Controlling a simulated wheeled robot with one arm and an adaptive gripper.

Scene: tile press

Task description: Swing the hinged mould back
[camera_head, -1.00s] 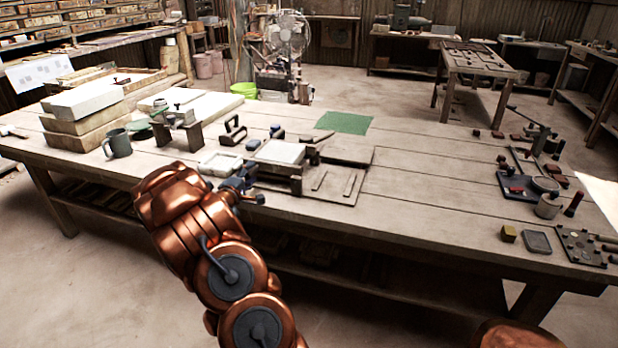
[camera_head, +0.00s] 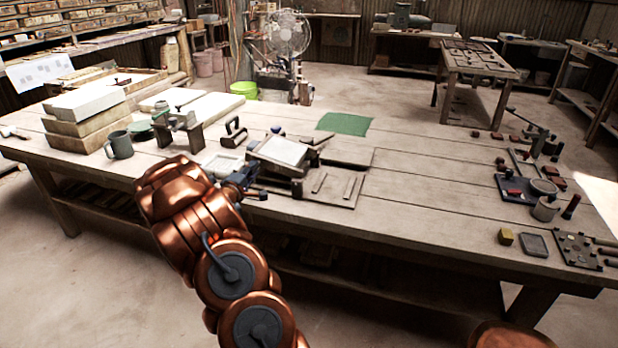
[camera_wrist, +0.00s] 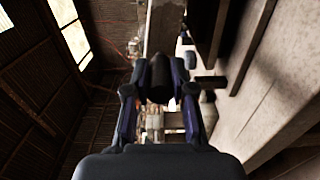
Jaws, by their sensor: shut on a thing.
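The hinged mould (camera_head: 284,151), a dark frame with a pale face, is tilted on the press base, its left side raised. The base board (camera_head: 347,190) lies flat on the bench at its right. My gripper (camera_head: 246,174) is at the mould's left side, close to it. In the wrist view my gripper (camera_wrist: 160,68) is shut on a dark rounded handle (camera_wrist: 160,85) between its two fingers. The handle's joint to the mould is hidden.
A small pale tray (camera_head: 220,165) lies just left of the mould. A grey mug (camera_head: 119,145) and a clamp stand (camera_head: 180,130) are further left. A green mat (camera_head: 344,123) lies behind. The bench is clear at centre right.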

